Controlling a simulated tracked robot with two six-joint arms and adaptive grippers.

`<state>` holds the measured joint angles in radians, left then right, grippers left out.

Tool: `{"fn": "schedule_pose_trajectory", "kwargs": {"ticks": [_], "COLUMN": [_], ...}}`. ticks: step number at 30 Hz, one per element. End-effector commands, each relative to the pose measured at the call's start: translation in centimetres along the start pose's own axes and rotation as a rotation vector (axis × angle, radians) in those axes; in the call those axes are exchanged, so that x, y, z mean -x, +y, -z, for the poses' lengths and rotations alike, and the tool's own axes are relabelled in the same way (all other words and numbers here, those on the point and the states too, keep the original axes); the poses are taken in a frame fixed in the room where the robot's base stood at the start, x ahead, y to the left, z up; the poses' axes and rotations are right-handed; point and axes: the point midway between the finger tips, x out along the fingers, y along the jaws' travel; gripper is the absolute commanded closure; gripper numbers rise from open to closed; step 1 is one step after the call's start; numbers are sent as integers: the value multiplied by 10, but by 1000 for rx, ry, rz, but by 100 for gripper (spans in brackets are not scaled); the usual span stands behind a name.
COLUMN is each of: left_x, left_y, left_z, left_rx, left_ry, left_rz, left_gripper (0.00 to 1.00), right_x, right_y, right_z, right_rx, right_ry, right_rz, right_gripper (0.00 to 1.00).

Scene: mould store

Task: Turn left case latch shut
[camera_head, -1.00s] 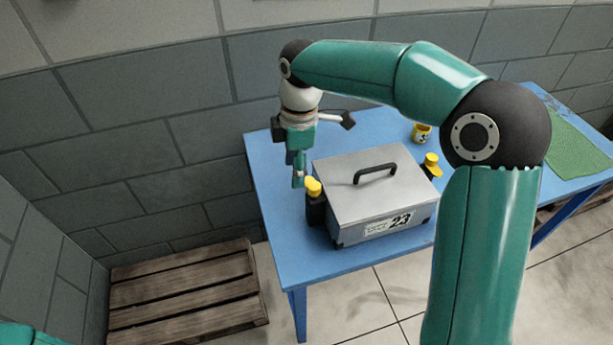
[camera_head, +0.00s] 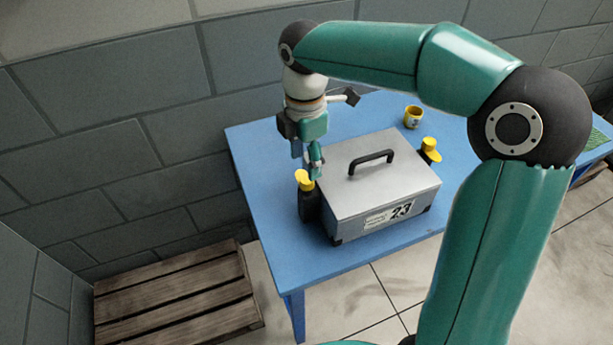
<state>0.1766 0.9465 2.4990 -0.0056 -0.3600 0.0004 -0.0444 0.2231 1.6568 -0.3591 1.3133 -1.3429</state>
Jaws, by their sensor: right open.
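The grey metal case (camera_head: 385,176) stands on the blue table (camera_head: 275,235), with its lid down, a black handle on top and a label reading 23. The left case latch (camera_head: 304,180) has a yellow top on a black body at the case's left side. The right latch (camera_head: 430,150) is similar, on the far right side. My right gripper (camera_head: 307,160) points down just behind and above the left latch's yellow top, with its fingers apart and empty. I cannot tell whether a finger touches the latch. My left gripper is out of view.
A small yellow tin (camera_head: 412,117) stands behind the case. A green mat (camera_head: 598,138) lies at the table's far right. A wooden pallet (camera_head: 180,300) lies on the floor at left. A block wall (camera_head: 110,110) runs close behind. The table's front left is clear.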

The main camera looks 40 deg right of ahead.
Motion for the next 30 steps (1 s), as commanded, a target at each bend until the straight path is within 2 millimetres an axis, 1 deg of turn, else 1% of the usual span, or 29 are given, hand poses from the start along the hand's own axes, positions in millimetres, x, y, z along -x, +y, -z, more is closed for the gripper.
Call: {"fn": "schedule_pose_trajectory", "kwargs": {"ticks": [1,3,6,9,14,21,23,30], "left_x": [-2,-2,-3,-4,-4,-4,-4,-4], "left_y": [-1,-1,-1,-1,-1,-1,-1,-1], "left_z": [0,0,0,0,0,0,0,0], "left_rx": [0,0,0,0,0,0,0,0], "left_ry": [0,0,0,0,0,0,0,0], "left_rz": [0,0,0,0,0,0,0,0], "left_gripper": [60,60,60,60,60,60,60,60], "right_x": [-12,-24,-38,-47,-54,-54,-54,-54], "right_y": [-1,0,0,0,0,0,0,0], "right_z": [0,-1,-1,-1,-1,-1,-1,-1], "right_rx": [0,-1,0,0,-1,-2,-2,-2], "right_ry": [-1,-1,-1,-1,-1,0,0,0], "right_rz": [4,3,2,1,0,0,-1,-1], "right_gripper": [43,43,43,43,43,43,52,92]}}
